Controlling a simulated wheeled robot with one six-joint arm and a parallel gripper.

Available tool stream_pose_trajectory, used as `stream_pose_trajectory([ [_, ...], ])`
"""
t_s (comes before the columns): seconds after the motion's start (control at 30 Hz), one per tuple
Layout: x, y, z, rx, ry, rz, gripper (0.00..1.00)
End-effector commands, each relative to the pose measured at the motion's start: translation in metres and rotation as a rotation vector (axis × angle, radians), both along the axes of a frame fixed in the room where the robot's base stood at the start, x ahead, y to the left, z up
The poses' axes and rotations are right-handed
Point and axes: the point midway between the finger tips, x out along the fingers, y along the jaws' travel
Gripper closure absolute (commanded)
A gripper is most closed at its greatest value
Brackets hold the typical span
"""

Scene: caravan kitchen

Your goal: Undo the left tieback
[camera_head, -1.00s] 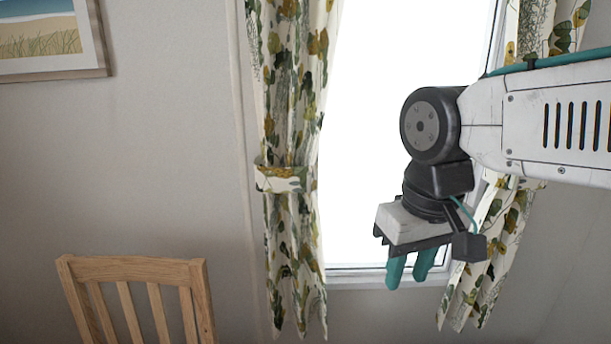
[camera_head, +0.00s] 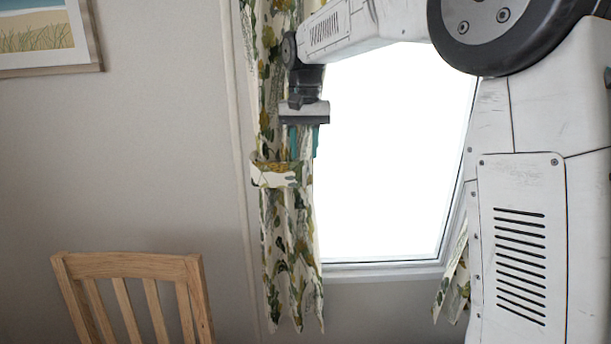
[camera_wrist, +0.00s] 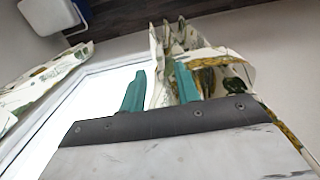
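The left tieback (camera_head: 272,176) is a cream, leaf-patterned band around the gathered left curtain (camera_head: 290,245), and it is closed around it. My gripper (camera_head: 304,155) points down at the curtain, with its teal fingertips just above the tieback's right part. In the wrist view my gripper (camera_wrist: 160,72) has its two fingers apart with nothing clearly held. The right finger is in front of the curtain folds near the tieback band (camera_wrist: 218,56); the left finger is in front of the window side. I cannot tell whether the fingers touch the cloth. The tieback's fastening is not discernible.
The bright window (camera_head: 385,160) is right of the curtain, with a white frame. The right curtain (camera_head: 452,280) is mostly hidden behind my arm. A wooden chair (camera_head: 128,268) stands at lower left and a framed picture (camera_head: 45,38) hangs at upper left.

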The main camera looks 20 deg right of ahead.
Motion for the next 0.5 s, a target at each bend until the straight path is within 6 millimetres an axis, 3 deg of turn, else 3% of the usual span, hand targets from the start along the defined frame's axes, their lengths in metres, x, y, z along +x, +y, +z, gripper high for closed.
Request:
stream_pose_trajectory([
  [0.3,-0.001,0.000,-0.049,0.000,0.002,0.000,0.68],
  [0.5,-0.001,0.000,-0.069,0.000,0.001,0.000,0.68],
])
